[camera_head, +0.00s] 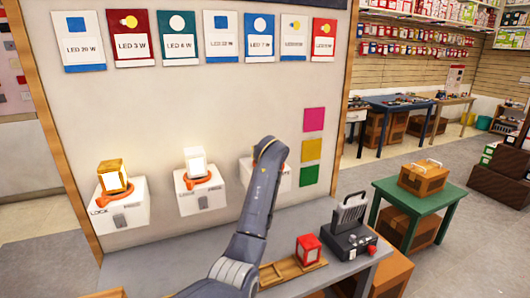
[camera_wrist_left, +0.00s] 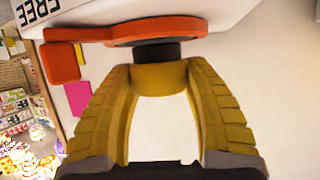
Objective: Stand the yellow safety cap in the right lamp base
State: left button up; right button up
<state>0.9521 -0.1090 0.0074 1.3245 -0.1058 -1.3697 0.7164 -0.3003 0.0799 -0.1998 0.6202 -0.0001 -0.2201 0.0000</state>
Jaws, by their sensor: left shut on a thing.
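The right lamp base (camera_head: 246,172) is a white box on the wall panel, largely hidden behind my left arm in the head view. The left wrist view shows its orange ring (camera_wrist_left: 130,32), an orange lever and the letters FREE. The yellow safety cap (camera_wrist_left: 160,78) is a short yellow cylinder with a dark neck above it. The neck meets the dark middle of the orange ring; how deep it sits is hidden. My left gripper (camera_wrist_left: 160,85) has yellow ridged fingers and is shut on the cap, just below the ring. My right gripper is not in view.
The left base (camera_head: 120,208) holds a gold-framed cube lamp (camera_head: 112,176); the middle base (camera_head: 200,198) holds a white one (camera_head: 195,162). On the grey table (camera_head: 340,268) stand a wooden rack (camera_head: 280,270), a red cube (camera_head: 308,249) and a dark device (camera_head: 348,238). A green table (camera_head: 440,200) stands right.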

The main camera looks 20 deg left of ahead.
pick_arm(q)
jog(key=shift+f, duration=0.7)
dwell(0.3)
jog(key=o, duration=1.1)
